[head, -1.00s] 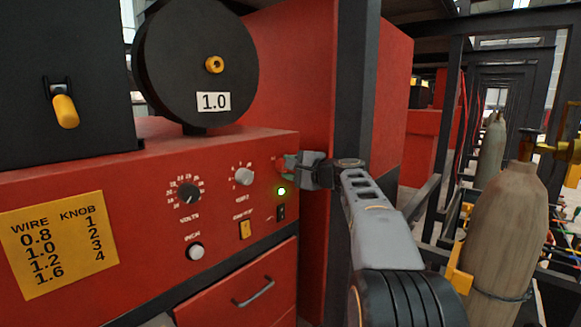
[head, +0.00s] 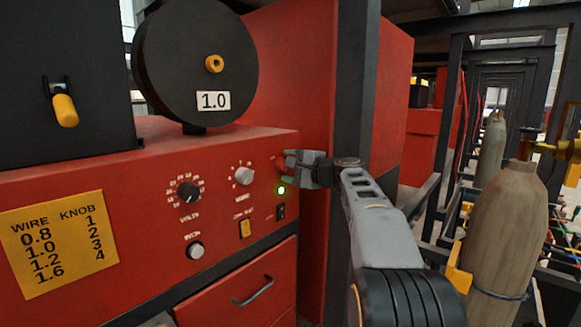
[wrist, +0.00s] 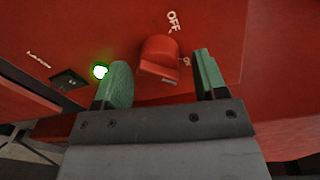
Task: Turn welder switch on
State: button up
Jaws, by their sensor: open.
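The red welder's front panel (head: 140,215) fills the left of the head view. Its red rotary switch (wrist: 159,57) shows in the wrist view, with an OFF label above it and a second label partly hidden beside it. The green lamp (wrist: 100,71) is lit; it also shows in the head view (head: 281,190). My gripper (wrist: 160,66) is open, its green fingers on either side of the switch with gaps visible. In the head view my gripper (head: 296,166) is at the panel's right end and mostly hides the switch.
A black rocker (head: 281,211), a yellow switch (head: 245,229) and several knobs sit close by on the panel. A dark post (head: 352,90) stands just behind my wrist. Gas cylinders (head: 505,225) stand at right.

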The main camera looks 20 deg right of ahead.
jog(key=shift+s, duration=0.1)
jog(key=b+v, duration=0.3)
jog(key=v, duration=1)
jog(key=shift+s+b, duration=0.3)
jog(key=shift+b, duration=0.1)
jog(key=shift+d+r, duration=0.1)
jog(key=shift+d, duration=0.05)
